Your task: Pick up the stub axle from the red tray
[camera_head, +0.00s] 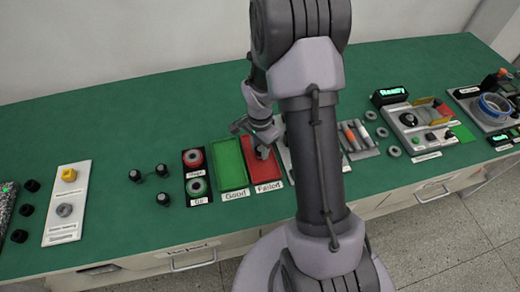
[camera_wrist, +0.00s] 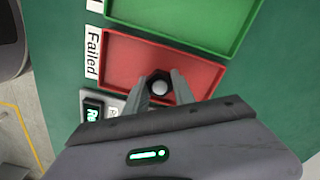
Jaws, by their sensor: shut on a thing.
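The red tray (camera_head: 266,179), labelled "Failed", lies on the green table; it also shows in the wrist view (camera_wrist: 120,60). The stub axle (camera_wrist: 159,86) shows in the wrist view as a dark hexagonal part with a pale round top, over the tray's lower edge area. My gripper (camera_wrist: 160,90) is shut on the stub axle, with one finger on each side of it. In the head view my gripper (camera_head: 262,150) reaches down at the red tray, and the axle is hard to make out there. I cannot tell whether the axle still touches the tray floor.
The green "Good" tray (camera_head: 230,165) is beside the red tray; it also shows in the wrist view (camera_wrist: 190,20). A black holder with red and green buttons (camera_head: 196,172) is left of it. Dark knobbed parts (camera_head: 162,170) lie further left. A panel with orange-tipped tools (camera_head: 355,138) stands to the right.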

